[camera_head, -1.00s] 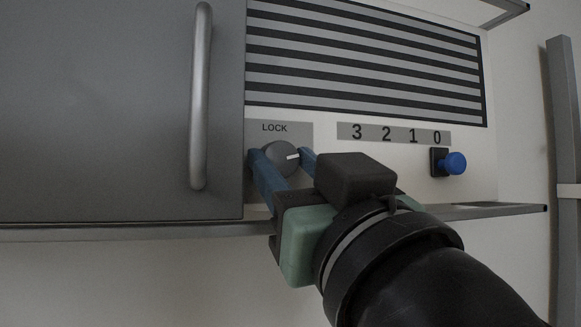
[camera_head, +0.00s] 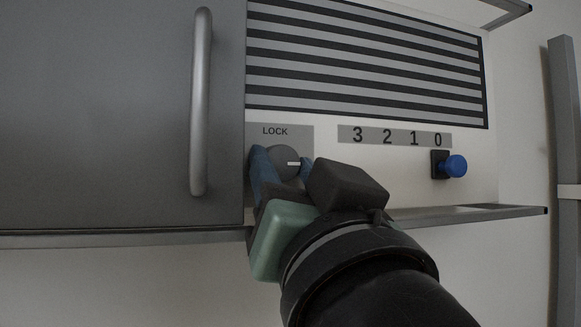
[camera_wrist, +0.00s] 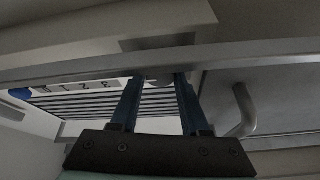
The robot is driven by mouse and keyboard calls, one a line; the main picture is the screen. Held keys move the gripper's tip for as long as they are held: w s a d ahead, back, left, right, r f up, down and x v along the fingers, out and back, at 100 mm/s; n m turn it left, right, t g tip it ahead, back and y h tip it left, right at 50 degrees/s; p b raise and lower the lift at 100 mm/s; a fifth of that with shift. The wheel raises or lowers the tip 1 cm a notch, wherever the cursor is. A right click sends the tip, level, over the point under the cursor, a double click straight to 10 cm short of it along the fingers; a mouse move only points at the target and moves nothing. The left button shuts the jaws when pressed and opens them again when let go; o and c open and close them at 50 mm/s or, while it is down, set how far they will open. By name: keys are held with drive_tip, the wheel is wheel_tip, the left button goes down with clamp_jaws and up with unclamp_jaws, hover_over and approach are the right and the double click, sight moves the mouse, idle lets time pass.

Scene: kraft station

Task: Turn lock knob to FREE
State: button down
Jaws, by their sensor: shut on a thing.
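The grey lock knob (camera_head: 285,160) sits on the panel under the word LOCK (camera_head: 275,131). Its white pointer line points to the right, about level. My gripper (camera_head: 282,168) has its two blue fingers on either side of the knob, shut on it. In the wrist view, the fingers (camera_wrist: 155,84) reach up to the knob (camera_wrist: 159,82), which is partly hidden by a grey rail. The word FREE is not readable in any view.
A grey door with a vertical handle (camera_head: 201,100) stands to the left. A blue knob (camera_head: 455,166) sits at the right under the digits 3 2 1 0 (camera_head: 395,137). A striped grille (camera_head: 365,60) is above. A metal rail (camera_head: 470,213) runs below the panel.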

drive_tip(key=c, duration=0.8)
unclamp_jaws()
drive_tip(key=shift+r, duration=0.15)
drive_tip(key=o, duration=0.4)
drive_tip(key=shift+f, duration=0.2)
